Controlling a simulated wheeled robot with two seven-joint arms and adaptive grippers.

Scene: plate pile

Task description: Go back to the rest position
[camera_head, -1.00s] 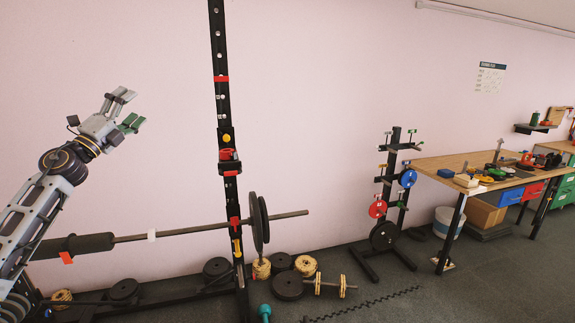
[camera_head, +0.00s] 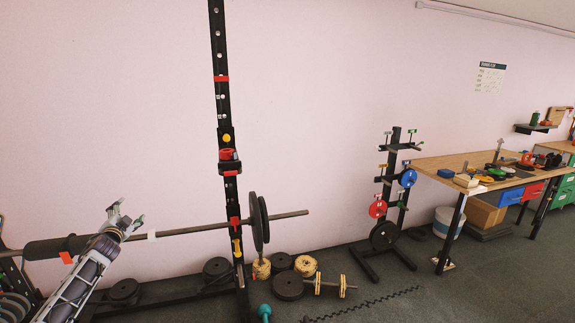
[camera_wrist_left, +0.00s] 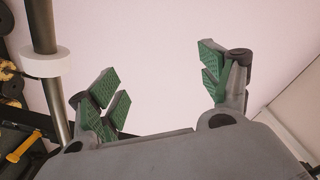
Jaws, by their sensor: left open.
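My left gripper (camera_head: 127,219) is at the lower left of the head view, in front of the barbell bar (camera_head: 192,229) as seen from there. In the left wrist view its green-padded fingers (camera_wrist_left: 165,90) stand wide apart with only pale wall between them. It holds nothing. The bar with its white collar (camera_wrist_left: 47,63) shows at the left of that view, beside the fingers and apart from them. My right gripper is in neither view.
A black rack upright (camera_head: 229,110) stands near the barbell's plates (camera_head: 259,222). Loose plates (camera_head: 288,285) and a dumbbell (camera_head: 330,286) lie on the floor. A plate tree (camera_head: 383,205) and a workbench (camera_head: 450,163) stand to the right. Floor between them is partly clear.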

